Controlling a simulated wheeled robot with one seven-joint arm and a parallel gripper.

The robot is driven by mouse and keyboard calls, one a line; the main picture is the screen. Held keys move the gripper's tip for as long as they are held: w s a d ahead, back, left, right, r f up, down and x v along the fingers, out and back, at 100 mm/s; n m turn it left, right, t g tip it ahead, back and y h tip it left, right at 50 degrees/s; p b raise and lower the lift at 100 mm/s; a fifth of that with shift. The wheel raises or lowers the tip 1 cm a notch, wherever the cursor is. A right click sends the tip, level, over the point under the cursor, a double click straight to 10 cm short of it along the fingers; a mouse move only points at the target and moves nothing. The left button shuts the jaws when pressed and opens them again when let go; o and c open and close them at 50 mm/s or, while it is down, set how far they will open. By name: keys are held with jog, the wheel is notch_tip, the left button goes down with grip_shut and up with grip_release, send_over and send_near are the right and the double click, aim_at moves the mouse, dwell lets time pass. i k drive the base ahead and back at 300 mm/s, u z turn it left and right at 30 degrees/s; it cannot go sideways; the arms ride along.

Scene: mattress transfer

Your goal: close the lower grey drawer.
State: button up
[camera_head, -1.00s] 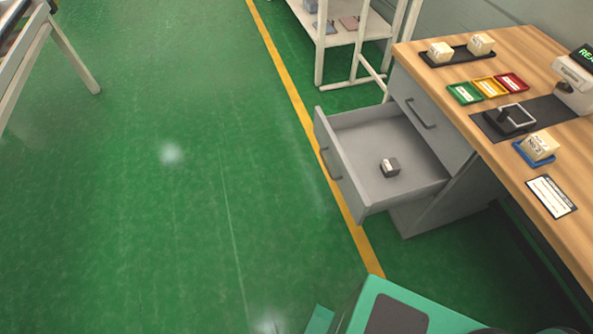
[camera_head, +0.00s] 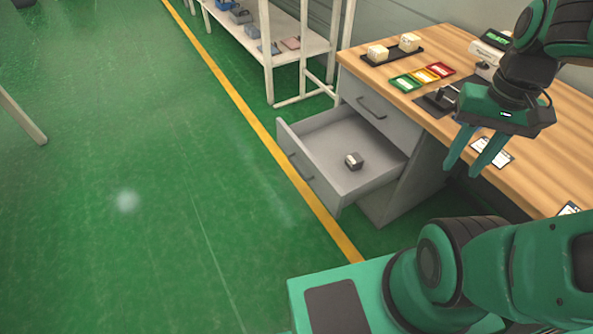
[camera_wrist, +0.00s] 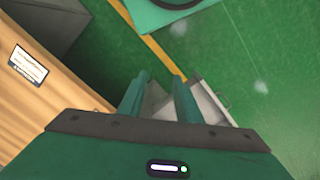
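The lower grey drawer (camera_head: 318,190) is pulled well out of the grey desk cabinet (camera_head: 408,160) in the head view. A small dark grey block with a light label (camera_head: 353,161) lies inside it. The drawer's front faces left and carries a dark handle (camera_head: 300,167). In the wrist view, part of a grey drawer (camera_wrist: 205,100) shows beyond the fingers.
The wooden desk (camera_head: 440,52) bears a black tray with two pale blocks (camera_head: 392,50), green, yellow and red trays (camera_head: 424,76), and a label card (camera_head: 492,152). A white shelf rack (camera_head: 285,50) stands behind the drawer. The green floor left of the drawer is clear.

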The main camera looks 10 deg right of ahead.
aim_at(317, 146)
jog(key=k, duration=1.2)
jog(key=u, duration=0.35)
jog(key=i, duration=1.55)
jog(key=z, duration=0.35)
